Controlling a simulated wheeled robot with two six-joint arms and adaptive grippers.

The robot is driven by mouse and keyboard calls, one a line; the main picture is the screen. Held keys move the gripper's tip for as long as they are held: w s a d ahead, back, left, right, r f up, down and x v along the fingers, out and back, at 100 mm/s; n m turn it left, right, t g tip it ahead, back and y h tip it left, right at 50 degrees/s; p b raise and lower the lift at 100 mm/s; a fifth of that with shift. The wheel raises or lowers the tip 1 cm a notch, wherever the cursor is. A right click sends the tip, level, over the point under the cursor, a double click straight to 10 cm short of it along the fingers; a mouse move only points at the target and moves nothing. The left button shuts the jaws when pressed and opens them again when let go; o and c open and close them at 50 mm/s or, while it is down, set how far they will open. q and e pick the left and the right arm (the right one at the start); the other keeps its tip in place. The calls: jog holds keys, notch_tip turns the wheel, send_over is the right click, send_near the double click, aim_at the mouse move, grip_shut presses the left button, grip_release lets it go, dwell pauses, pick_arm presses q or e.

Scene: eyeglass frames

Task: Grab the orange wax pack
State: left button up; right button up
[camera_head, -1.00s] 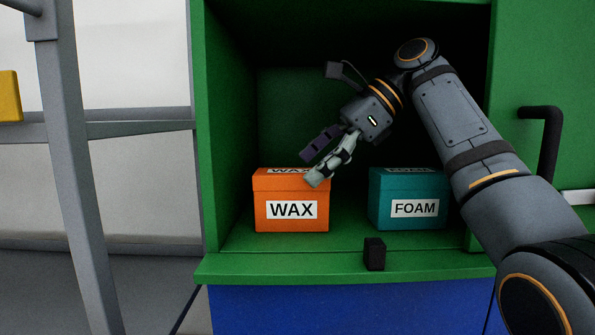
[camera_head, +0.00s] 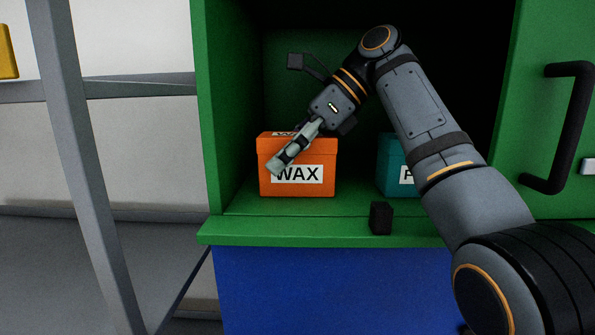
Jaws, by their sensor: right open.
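The orange wax pack (camera_head: 317,184) is a box with a white WAX label, standing on the floor of the green cabinet at its left side. My right gripper (camera_head: 277,168) reaches in from the right and points down to the left. One pale finger lies in front of the box's upper left front and covers part of the label. The other finger is mostly hidden. The gripper is open, and I cannot tell whether it touches the box. My left gripper is not in view.
A teal foam box (camera_head: 389,168) stands to the right, partly behind my right arm. A small black block (camera_head: 381,218) sits at the cabinet's front edge. The green cabinet wall (camera_head: 228,120) is close left of the wax pack. A black door handle (camera_head: 583,125) is at the right.

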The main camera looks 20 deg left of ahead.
jog(key=shift+a, duration=0.25)
jog(key=shift+d, duration=0.3)
jog(key=c, duration=0.7)
jog(key=shift+a, duration=0.1)
jog(key=c, duration=0.7)
